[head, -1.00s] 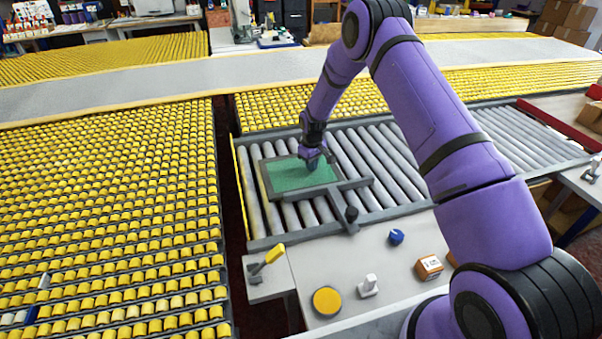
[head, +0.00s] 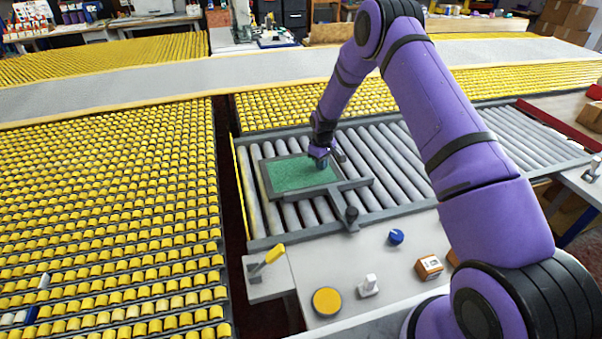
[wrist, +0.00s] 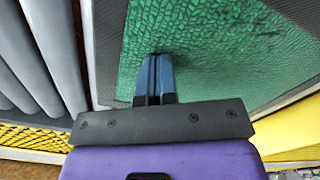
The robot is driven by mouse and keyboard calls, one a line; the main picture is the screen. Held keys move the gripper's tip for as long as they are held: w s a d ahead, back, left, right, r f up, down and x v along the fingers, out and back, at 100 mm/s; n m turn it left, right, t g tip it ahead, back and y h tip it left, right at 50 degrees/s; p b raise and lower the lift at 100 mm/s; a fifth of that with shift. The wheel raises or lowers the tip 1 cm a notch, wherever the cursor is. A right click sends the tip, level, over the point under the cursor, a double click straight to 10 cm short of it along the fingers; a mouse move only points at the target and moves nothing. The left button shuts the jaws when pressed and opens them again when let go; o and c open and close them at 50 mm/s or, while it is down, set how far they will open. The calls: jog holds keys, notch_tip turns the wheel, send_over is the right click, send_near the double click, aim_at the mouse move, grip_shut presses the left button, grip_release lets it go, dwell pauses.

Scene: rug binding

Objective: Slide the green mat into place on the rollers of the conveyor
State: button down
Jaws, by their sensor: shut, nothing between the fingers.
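The green mat (head: 295,178) lies flat over the conveyor rollers (head: 376,165), inside a dark grey frame (head: 265,182). In the wrist view the mat (wrist: 225,40) has a cracked, scaly texture, with dark grey strips along its sides. My gripper (head: 322,165) is at the mat's right end in the head view, pointing down. In the wrist view its two blue fingers (wrist: 158,62) are together, with nothing between them, and their tips are at the mat's surface. I cannot tell how firmly they touch. The gripper hides a small part of the mat's right end.
A grey bar with a dark knob (head: 351,215) stands beside the frame's near right corner. The front table holds a yellow-handled lever (head: 270,257), a yellow disc (head: 326,301), a blue knob (head: 396,237) and a small box (head: 429,266). Bare rollers lie right of the frame.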

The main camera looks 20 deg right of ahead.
jog(key=shift+d, duration=0.25)
jog(key=shift+r, duration=3.5)
